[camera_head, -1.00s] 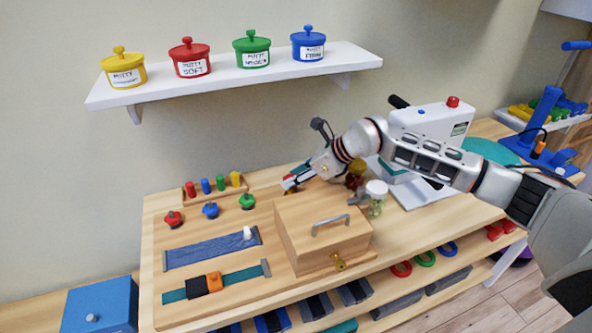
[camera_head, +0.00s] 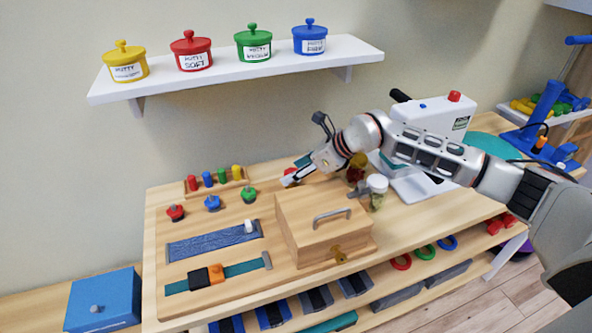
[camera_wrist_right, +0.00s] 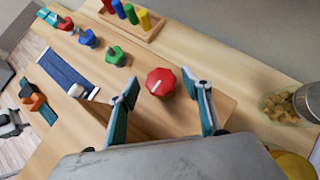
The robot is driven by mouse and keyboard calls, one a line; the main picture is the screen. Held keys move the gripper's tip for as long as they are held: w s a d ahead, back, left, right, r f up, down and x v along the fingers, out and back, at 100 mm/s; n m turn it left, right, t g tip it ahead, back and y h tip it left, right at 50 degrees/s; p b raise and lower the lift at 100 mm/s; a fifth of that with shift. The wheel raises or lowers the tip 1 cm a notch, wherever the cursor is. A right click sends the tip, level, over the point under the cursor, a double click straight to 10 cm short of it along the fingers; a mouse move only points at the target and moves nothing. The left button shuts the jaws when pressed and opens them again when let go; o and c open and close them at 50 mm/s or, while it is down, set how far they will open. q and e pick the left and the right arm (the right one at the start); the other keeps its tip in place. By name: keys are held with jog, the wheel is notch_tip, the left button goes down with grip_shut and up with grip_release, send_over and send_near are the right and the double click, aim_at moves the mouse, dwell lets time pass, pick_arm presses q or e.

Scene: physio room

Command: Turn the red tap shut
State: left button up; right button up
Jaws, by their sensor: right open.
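The red tap is a faceted red knob (camera_wrist_right: 160,81) with a pale line across its top, near the middle of the right wrist view. In the wrist view my right gripper (camera_wrist_right: 164,92) is open, with one teal-lined finger on each side of the tap. The tap lies between and slightly beyond the fingertips, and I see no clear contact. My left gripper is not in view.
A wooden box (camera_head: 299,234) with a grey handle stands just in front of my right gripper. Small red, blue and green knobs (camera_head: 212,203) sit to the left, by a peg rack (camera_head: 215,184). A jar (camera_head: 377,188) stands to the right. A shelf (camera_head: 240,69) hangs above.

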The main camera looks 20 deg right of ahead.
jog(key=v, duration=1.2)
jog(key=shift+f, duration=0.1)
dwell(1.6)
